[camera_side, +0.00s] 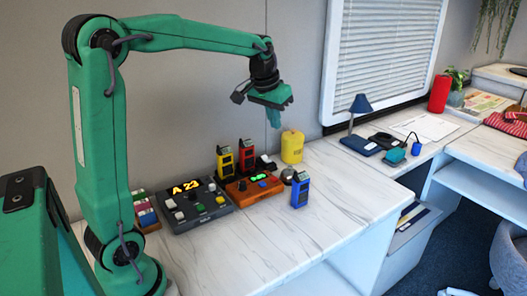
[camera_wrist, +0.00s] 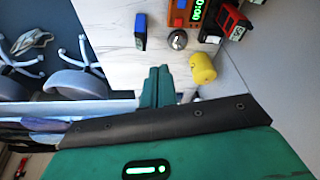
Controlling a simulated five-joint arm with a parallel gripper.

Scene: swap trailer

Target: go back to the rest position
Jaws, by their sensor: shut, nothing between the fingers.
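My gripper (camera_side: 274,117) is green and shut, with nothing in it. In the side view it points down in the air above the back of the white marble desk (camera_side: 265,240), in front of and above the yellow cylinder (camera_side: 292,147). In the wrist view my gripper (camera_wrist: 158,72) has its fingers together over the desk edge, to the left of the yellow cylinder (camera_wrist: 203,69). My arm is raised and reaches out to the right.
A grey console (camera_side: 195,206) reading "A 23" and an orange device (camera_side: 254,188) stand on the desk. Around them are yellow, red and blue (camera_side: 300,190) handheld units and a round knob (camera_side: 287,176). A blue lamp (camera_side: 360,105) stands farther right. The desk front is clear.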

